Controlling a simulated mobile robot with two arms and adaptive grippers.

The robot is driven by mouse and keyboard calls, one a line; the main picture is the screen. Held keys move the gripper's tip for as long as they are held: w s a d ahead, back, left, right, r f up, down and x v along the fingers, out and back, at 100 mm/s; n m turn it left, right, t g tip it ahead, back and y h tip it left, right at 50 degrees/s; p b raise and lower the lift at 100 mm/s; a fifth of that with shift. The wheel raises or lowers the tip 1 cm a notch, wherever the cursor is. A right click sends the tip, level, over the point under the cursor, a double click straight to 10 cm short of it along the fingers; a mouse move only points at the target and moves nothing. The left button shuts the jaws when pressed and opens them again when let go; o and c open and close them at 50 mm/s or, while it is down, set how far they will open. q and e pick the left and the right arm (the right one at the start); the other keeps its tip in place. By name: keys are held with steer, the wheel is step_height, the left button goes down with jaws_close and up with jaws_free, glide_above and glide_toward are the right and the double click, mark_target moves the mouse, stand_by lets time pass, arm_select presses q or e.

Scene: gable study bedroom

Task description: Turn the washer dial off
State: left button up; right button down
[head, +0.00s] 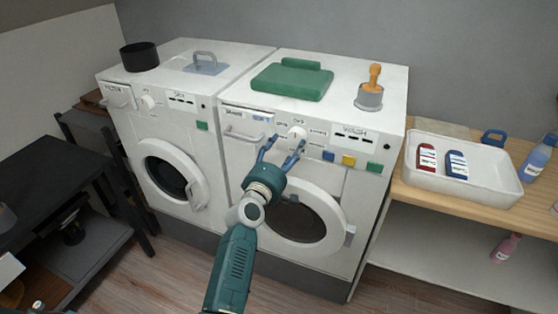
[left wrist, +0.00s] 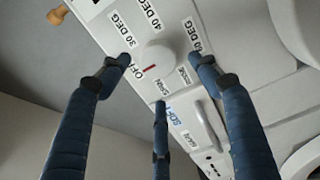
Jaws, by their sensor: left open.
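The washer (head: 230,165) is the white right-hand machine, with a "WASH" label. Its dial (head: 297,132) is a round white knob on the front panel. My left gripper (head: 283,146) is open in front of the panel, just below the dial. In the left wrist view its blue fingers are spread around the dial, with no clear contact. My right gripper is not in view.
A second white machine (head: 150,128) stands to the left. Coloured buttons (head: 348,160) sit right of the dial. A white tray (head: 497,192) is on the right shelf.

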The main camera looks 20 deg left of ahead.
arm_select(q)
steer(key=s, duration=0.7)
steer(key=shift+s+a, duration=0.2)
steer(key=s+d+f+m+g, duration=0.1)
steer(key=d+f+m+g, duration=0.1)
steer(key=f, duration=0.8)
steer(key=s+d+f+m+g, duration=0.2)
steer(key=f, duration=0.7)
steer(key=s+d+f+m+g, duration=0.1)
steer(key=s+f+m+g, duration=0.1)
steer(key=s+f, duration=0.35)
steer(key=s+d+f+m+g+h+b, duration=0.1)
steer(key=s+f+m, duration=0.15)
steer(key=f, duration=0.65)
steer(key=s+f+m+g, duration=0.1)
steer(key=s+f+g, duration=0.1)
steer(key=s+f, duration=0.4)
steer(key=s+a+f+m+g, duration=0.1)
steer(key=s+f+m+g, duration=0.4)
steer(key=s+f, duration=1.35)
steer(key=s+a+f+m+g, duration=0.1)
steer(key=s+a+f+m, duration=0.1)
steer(key=s, duration=0.9)
steer(key=s+a+f+m+g+y+b, duration=0.1)
steer(key=s+f+m, duration=0.3)
steer(key=s, duration=0.7)
steer(key=shift+a+g+y, duration=0.3)
steer(key=shift+a+g, duration=0.2)
steer(key=shift+a, duration=0.4)
